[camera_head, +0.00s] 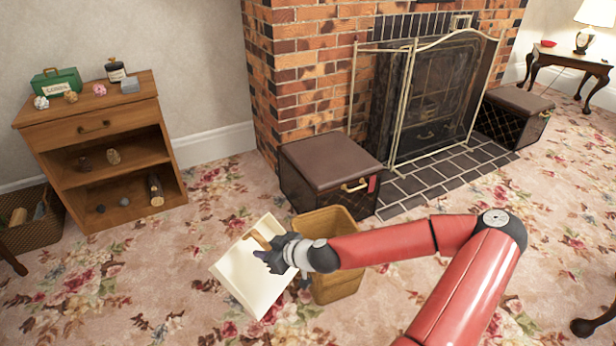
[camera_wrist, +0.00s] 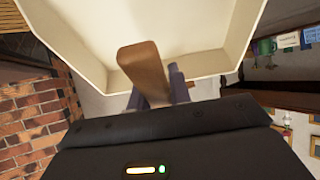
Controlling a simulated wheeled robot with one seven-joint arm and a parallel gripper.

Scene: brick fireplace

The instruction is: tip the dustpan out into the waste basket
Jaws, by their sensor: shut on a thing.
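The cream dustpan (camera_head: 247,277) with a wooden handle is held up in front of the waste basket in the head view. My gripper (camera_head: 268,256) is shut on its handle. In the wrist view the dustpan (camera_wrist: 205,25) fills the top, and its brown handle (camera_wrist: 142,68) sits between the dark fingers of my gripper (camera_wrist: 158,92). The part of the pan's inside that shows looks bare. The tan waste basket (camera_head: 340,288) stands on the carpet behind and right of the pan. My wrist and the pan hide part of it, and its inside is mostly hidden.
A brown lidded box (camera_head: 328,161) stands just behind the basket, by the fireplace screen (camera_head: 430,95). A wooden shelf unit (camera_head: 98,140) with small objects is at the left, beside a wicker basket (camera_head: 30,222). Open floral carpet (camera_head: 130,275) lies at the front left.

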